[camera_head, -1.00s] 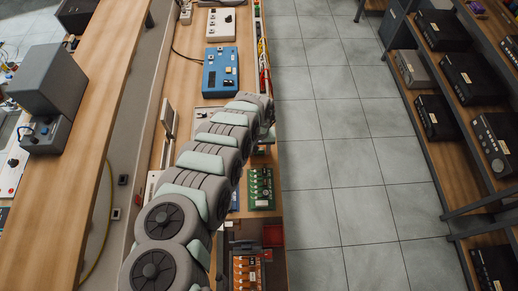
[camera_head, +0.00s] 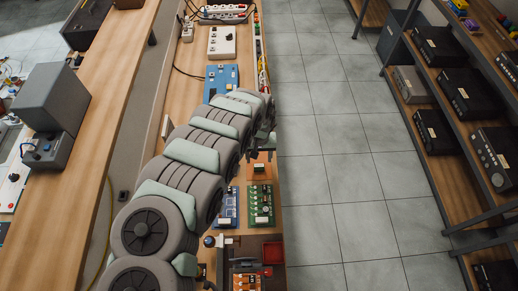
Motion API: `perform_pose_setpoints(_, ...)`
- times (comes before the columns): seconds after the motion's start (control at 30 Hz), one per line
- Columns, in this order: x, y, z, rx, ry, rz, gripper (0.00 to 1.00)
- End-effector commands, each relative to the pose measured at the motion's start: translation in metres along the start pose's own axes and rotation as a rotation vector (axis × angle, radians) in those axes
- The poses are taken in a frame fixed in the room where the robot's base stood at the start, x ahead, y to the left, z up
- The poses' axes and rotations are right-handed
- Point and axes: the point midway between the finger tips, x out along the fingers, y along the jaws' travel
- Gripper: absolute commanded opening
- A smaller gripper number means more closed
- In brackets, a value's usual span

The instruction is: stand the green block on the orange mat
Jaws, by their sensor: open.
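My arm reaches up the narrow wooden bench from the lower left. My gripper (camera_head: 266,141) is at its far end, small and partly hidden by the last arm link; it is open. A small orange square (camera_head: 260,171), which looks like the orange mat, lies on the bench just below the gripper in the picture. A small pale patch shows on it, too small to identify. I cannot make out the green block; it may be hidden behind my arm.
A green circuit board (camera_head: 261,206) and a blue board (camera_head: 228,207) lie nearer than the orange square. A red tray (camera_head: 273,253) is closer still. A blue device (camera_head: 219,80) stands farther up the bench. Tiled floor (camera_head: 345,150) is clear to the right, before the shelves.

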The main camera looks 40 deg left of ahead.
Motion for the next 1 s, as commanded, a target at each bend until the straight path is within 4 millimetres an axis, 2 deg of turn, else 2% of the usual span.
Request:
perform_pose_setpoints(0.1, -0.02, -0.001, -0.001, 0.001, 0.001, -0.003, 0.59)
perform_pose_setpoints(0.3, -0.043, -0.001, 0.0, 0.001, -0.001, -0.003, 0.59)
perform_pose_setpoints(0.5, -0.052, 0.0, 0.001, 0.001, -0.003, -0.001, 0.59)
perform_pose_setpoints(0.87, -0.054, 0.0, 0.001, 0.0, -0.003, 0.0, 0.59)
perform_pose_setpoints(1.0, -0.072, 0.001, 0.001, 0.001, -0.002, 0.0, 0.59)
